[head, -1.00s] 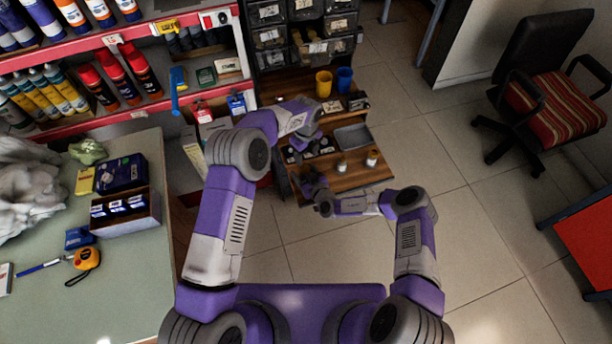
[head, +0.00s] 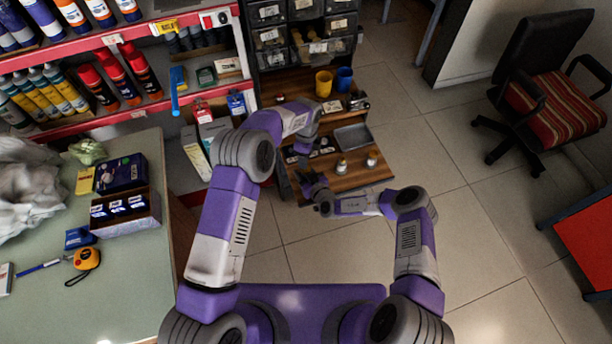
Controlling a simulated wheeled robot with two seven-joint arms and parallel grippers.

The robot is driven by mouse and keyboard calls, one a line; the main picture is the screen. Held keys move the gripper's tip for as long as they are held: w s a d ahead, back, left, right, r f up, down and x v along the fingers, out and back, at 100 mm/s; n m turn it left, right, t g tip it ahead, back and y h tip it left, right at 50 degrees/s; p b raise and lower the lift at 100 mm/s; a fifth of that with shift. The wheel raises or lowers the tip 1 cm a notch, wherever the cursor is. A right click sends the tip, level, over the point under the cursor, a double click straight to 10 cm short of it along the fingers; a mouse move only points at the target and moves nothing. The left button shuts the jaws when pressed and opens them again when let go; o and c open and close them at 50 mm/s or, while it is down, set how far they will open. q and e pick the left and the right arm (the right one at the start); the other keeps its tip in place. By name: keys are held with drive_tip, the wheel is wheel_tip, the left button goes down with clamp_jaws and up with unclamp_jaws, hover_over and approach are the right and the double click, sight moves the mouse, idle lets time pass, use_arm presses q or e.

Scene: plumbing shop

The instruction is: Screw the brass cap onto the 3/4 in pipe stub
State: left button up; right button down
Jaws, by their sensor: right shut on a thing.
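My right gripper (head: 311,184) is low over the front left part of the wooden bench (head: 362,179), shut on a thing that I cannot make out. Two small pale upright pieces with darker tops stand to its right, one nearer (head: 342,168) and one farther right (head: 371,160). They are too small to tell which is the 3/4 in pipe stub. I cannot pick out the brass cap. My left gripper (head: 301,145) is over the left part of the bench, farther back than the right one. It is small and dark, and its jaws do not show clearly.
A grey tray (head: 353,138) lies behind the upright pieces. A yellow cup (head: 323,84) and a blue cup (head: 344,79) stand farther back, under drawer bins (head: 307,30). Small flat cards or tags lie near my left gripper. Bare wood shows at the bench's front right.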

use_arm(q)
drive_tip(key=n, duration=0.6)
drive_tip(key=shift+s+f, duration=0.1)
drive_tip(key=n, duration=1.2)
drive_tip(key=shift+n, duration=0.3)
drive_tip(key=n, duration=0.6)
drive_tip(key=shift+w+r+n, duration=0.25)
drive_tip(key=shift+w+n, duration=0.05)
drive_tip(key=shift+f, duration=4)
